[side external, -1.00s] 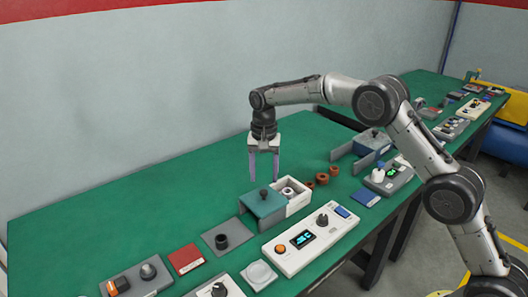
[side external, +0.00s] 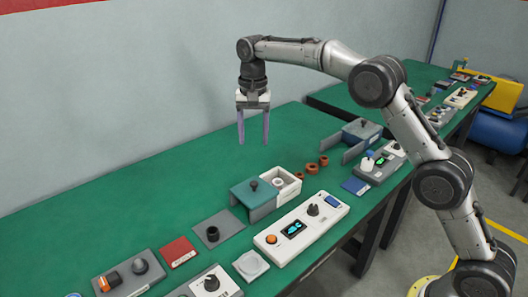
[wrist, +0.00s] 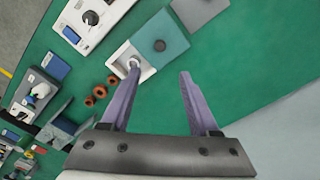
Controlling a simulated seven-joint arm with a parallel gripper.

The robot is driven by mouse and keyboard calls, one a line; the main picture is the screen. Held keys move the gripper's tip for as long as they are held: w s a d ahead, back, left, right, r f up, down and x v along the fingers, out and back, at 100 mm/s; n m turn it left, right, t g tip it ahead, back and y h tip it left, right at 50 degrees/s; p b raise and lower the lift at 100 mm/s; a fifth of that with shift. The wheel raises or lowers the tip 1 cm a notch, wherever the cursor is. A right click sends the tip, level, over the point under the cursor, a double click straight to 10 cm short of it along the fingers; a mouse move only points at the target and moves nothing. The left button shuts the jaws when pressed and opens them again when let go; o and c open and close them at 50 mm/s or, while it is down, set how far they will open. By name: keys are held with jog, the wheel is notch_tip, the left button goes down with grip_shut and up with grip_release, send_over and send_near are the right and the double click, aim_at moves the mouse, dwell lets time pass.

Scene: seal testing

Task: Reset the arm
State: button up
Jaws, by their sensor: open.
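My gripper (side external: 253,141) is open and empty, hanging with its purple fingers pointing down above the green table, behind the teal-lidded box. It also shows in the wrist view (wrist: 155,82), with its two fingers spread apart and nothing between them. The box has a teal cover (side external: 258,189) with a dark knob, beside a white open compartment (side external: 289,188) that holds a pale ring. In the wrist view the left fingertip overlaps the white compartment (wrist: 118,60) in the picture, but the gripper is well above it.
Several brown rings (side external: 312,168) lie right of the box. A white control panel (side external: 301,229) with a lit display stands in front. A grey plate (side external: 218,230), a red block (side external: 179,251) and a blue-grey box (side external: 360,133) are nearby. The back left of the table (side external: 130,190) is clear.

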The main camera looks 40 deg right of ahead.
jog(key=s+d+r+t, duration=0.2)
jog(key=s+r, duration=0.5)
jog(key=r, duration=0.6)
jog(key=s+d+r+n+t, duration=0.1)
jog(key=s+r, duration=0.1)
jog(key=s, duration=0.4)
jog(key=s+r+t, duration=0.1)
jog(key=s+r, duration=0.2)
jog(key=s, duration=0.4)
jog(key=s+f+n+t, duration=0.1)
jog(key=s+f+n, duration=0.25)
jog(key=s, duration=0.95)
jog(key=s+d+f+n, duration=0.1)
jog(key=s+f+n, duration=0.3)
jog(key=f, duration=0.7)
jog(key=s, duration=0.2)
jog(key=shift+s+f, duration=0.15)
jog(key=shift+s, duration=0.15)
